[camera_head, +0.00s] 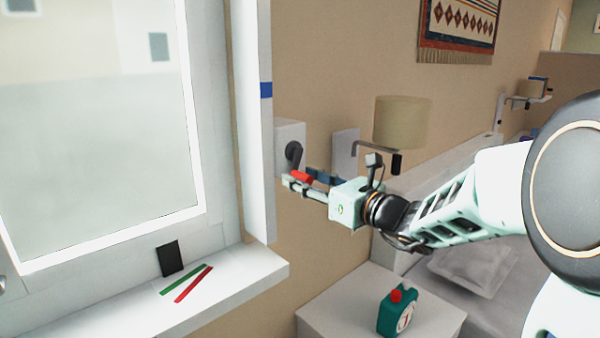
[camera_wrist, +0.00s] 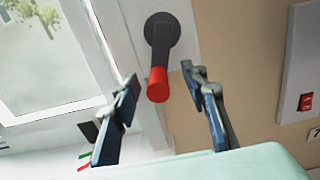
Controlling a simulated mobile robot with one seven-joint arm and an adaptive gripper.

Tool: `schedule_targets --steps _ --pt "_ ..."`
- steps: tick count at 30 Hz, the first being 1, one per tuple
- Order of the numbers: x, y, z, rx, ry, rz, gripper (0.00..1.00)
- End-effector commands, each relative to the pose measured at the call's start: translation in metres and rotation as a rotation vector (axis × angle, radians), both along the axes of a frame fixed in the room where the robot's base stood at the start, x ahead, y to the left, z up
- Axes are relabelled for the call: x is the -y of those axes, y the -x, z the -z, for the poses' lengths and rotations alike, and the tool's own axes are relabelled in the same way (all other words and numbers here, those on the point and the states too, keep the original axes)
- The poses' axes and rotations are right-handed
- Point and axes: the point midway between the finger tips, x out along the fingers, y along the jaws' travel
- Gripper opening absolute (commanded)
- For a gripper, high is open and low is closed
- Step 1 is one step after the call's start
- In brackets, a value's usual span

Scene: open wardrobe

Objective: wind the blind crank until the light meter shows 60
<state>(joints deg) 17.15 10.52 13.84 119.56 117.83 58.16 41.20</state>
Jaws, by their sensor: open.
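The blind crank is a dark arm and hub (camera_wrist: 161,34) with a red handle (camera_wrist: 158,86), on a white box (camera_head: 291,132) by the window frame. The red handle also shows in the head view (camera_head: 301,177). My gripper (camera_wrist: 161,78) is open at the crank; in the wrist view the handle appears between its fingers with gaps on both sides. Whether it is fully between them in depth I cannot tell. A small black panel (camera_head: 171,259) stands on the sill; it may be the light meter, but no reading is visible.
A green and a red strip (camera_head: 194,284) lie on the white sill (camera_head: 240,270). A lamp (camera_head: 402,122) is on the wall behind my gripper. A green bottle (camera_head: 395,315) stands on the bedside table (camera_head: 340,305) below. A red switch (camera_wrist: 305,102) is at right.

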Motion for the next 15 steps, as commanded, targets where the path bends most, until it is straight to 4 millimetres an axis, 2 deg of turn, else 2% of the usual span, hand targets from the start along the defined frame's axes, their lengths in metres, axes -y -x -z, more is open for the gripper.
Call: schedule_targets --steps 9,15 --pt "0.001 0.001 0.000 0.000 0.000 0.001 0.41" --pt "0.014 0.012 0.000 0.000 0.001 0.003 0.41"
